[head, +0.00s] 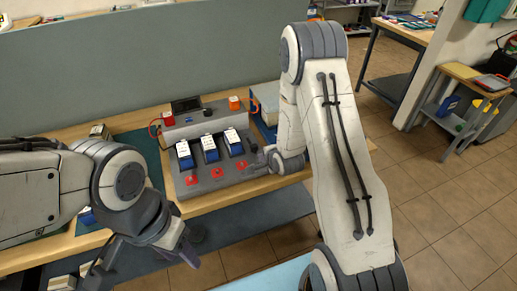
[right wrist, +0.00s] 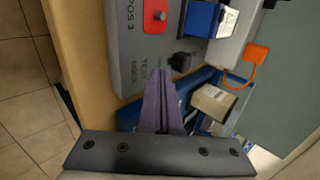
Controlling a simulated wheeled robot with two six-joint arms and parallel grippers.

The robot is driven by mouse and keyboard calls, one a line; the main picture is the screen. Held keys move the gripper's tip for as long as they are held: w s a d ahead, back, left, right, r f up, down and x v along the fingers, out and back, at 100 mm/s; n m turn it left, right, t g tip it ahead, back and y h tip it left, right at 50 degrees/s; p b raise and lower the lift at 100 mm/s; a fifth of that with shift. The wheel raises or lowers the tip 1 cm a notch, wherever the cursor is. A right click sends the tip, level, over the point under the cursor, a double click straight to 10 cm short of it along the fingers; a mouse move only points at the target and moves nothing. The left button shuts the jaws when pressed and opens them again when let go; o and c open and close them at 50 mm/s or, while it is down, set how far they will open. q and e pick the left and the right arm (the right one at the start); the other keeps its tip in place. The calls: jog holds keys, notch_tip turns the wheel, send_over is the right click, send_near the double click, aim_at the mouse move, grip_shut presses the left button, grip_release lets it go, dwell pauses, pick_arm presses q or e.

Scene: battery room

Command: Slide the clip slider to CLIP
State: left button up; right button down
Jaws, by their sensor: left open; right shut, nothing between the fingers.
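The grey test dock (head: 205,187) stands on the wooden bench and carries several blue-and-white batteries and red parts at its front. In the right wrist view, a black knob (right wrist: 180,61) stands on the dock's edge (right wrist: 130,72). I cannot tell whether this knob is the clip slider, and no CLIP mark is legible. My right gripper (right wrist: 159,74) is shut and empty, its purple fingertips just beside the knob; contact is unclear. In the head view it (head: 254,168) is at the dock's right side. My left gripper (head: 194,252) is open and empty in front of the bench.
An orange clip (right wrist: 256,54) with a looped lead is at the dock's far side. A blue bin (right wrist: 206,87) holding a cardboard box (right wrist: 213,102) is right beside the dock. A grey partition (head: 140,65) rises behind the bench.

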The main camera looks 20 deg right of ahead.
aim_at(255, 150)
jog(key=w, duration=0.2)
jog(key=shift+w+r+p, duration=0.25)
jog(key=shift+w+p, duration=0.1)
jog(key=shift+p, duration=0.05)
jog(key=shift+w+f, duration=0.1)
jog(key=shift+w, duration=0.45)
